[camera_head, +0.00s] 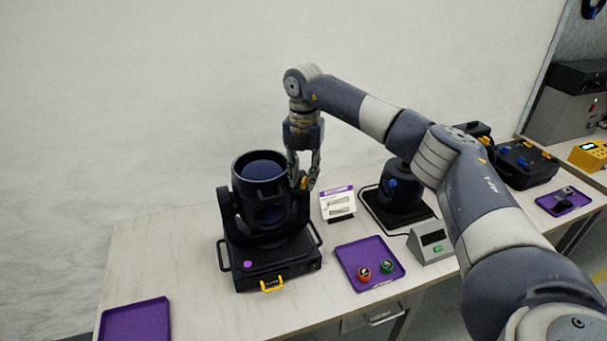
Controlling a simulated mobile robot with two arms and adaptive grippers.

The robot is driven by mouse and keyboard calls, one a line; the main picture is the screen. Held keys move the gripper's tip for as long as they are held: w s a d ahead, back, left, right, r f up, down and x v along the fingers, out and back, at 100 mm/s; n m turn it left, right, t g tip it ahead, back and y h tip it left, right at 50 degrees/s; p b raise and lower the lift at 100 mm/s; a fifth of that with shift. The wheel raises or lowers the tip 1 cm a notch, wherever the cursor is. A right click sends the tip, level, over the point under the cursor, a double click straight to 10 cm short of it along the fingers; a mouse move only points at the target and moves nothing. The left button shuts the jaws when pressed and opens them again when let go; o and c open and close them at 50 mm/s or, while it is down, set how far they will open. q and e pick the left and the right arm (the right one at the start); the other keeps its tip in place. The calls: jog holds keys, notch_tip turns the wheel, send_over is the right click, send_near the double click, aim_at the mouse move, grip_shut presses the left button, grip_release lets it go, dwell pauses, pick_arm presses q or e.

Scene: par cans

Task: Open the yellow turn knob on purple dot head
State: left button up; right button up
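The purple dot head (262,222) is a black stage light on a black base at the left of the table, with a purple dot (248,264) on the base's front. Its round barrel points up. The yellow turn knob (304,183) shows as a small yellow piece at the right side of the barrel. My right gripper (304,185) points down at that knob, with its fingers on either side of it. I cannot tell whether the fingers touch the knob or how far they are closed. My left gripper is not in view.
A purple tray (378,250) holds a red and a green round piece. A small white card stand (338,204), a grey box with a display (431,243) and a dark blue device (399,190) stand to the right. Another purple tray (135,322) lies at the front left.

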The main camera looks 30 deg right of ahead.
notch_tip(320, 180, up, 12)
dwell(0.5)
dwell(0.5)
